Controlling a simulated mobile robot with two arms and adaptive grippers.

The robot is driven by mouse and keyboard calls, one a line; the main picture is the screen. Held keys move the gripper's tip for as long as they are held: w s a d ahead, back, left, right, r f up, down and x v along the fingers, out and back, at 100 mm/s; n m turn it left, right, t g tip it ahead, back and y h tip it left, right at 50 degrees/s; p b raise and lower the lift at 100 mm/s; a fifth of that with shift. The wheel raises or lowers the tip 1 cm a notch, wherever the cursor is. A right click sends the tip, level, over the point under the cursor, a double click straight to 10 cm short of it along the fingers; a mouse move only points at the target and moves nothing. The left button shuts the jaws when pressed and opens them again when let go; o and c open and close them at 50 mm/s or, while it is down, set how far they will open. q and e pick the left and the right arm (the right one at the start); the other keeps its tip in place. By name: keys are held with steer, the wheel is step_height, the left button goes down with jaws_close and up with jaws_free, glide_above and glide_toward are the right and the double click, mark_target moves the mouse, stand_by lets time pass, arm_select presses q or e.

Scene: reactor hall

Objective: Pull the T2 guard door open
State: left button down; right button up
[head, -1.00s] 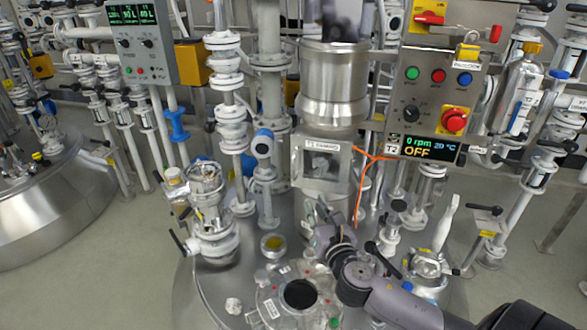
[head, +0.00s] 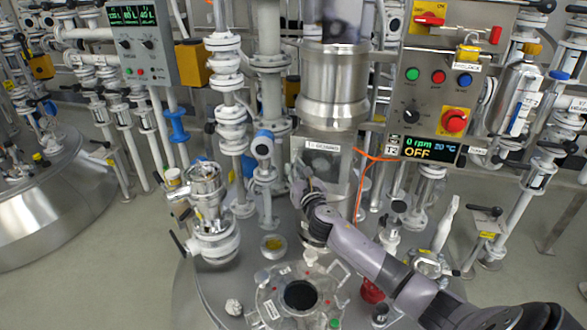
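The T2 guard door (head: 337,168) is a grey metal box-like guard with a label strip along its top. It sits below the shiny cylinder of the T2 agitator drive (head: 333,90). My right gripper (head: 303,176) is raised at the lower left part of the guard door, with its arm coming in from the lower right. The gripper overlaps the door's front, and I cannot tell whether it touches it. Its fingers are small and seen from behind, so open or shut cannot be told. My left gripper is not in view.
The T2 control panel (head: 430,90) reads "0 rpm" and "OFF", right of the guard. An orange cable (head: 361,190) hangs between them. A white valve (head: 210,215) stands left. A round port (head: 299,295) and a red object (head: 372,291) are on the vessel top.

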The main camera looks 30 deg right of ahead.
steer(key=shift+w+d, duration=0.15)
steer(key=shift+w, duration=0.5)
steer(key=shift+c, duration=0.4)
jaws_close()
